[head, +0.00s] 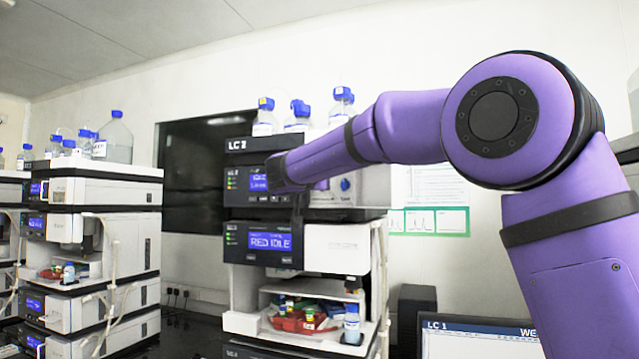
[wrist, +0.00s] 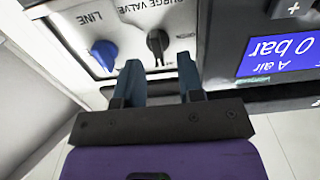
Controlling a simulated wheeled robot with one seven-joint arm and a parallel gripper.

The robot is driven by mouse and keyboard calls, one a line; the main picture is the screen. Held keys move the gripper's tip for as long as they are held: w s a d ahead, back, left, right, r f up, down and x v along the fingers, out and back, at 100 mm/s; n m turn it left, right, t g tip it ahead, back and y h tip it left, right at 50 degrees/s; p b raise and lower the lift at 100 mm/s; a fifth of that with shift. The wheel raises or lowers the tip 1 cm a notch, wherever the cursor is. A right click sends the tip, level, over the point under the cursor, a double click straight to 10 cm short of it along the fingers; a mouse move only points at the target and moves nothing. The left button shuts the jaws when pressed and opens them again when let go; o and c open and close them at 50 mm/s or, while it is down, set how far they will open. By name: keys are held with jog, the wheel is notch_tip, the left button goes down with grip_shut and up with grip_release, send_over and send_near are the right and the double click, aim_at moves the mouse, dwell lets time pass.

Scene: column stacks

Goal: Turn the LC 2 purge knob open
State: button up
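In the wrist view, the black purge valve knob (wrist: 157,45) is on a pale panel under the upside-down label PURGE VALVE. My gripper (wrist: 160,68) is open, with one finger on each side of the line to the knob. The knob lies just beyond the fingertips, roughly centred between them. I see no contact, though the depth gap is hard to tell.
A blue knob (wrist: 103,53) marked LINE sits left of the purge knob, close to the left finger. A blue display (wrist: 280,52) is at the right. Bottles (head: 297,115) stand on top of the stack. Another stack (head: 90,250) is at the left.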

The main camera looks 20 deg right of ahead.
jog(key=shift+x, duration=0.95)
grip_shut()
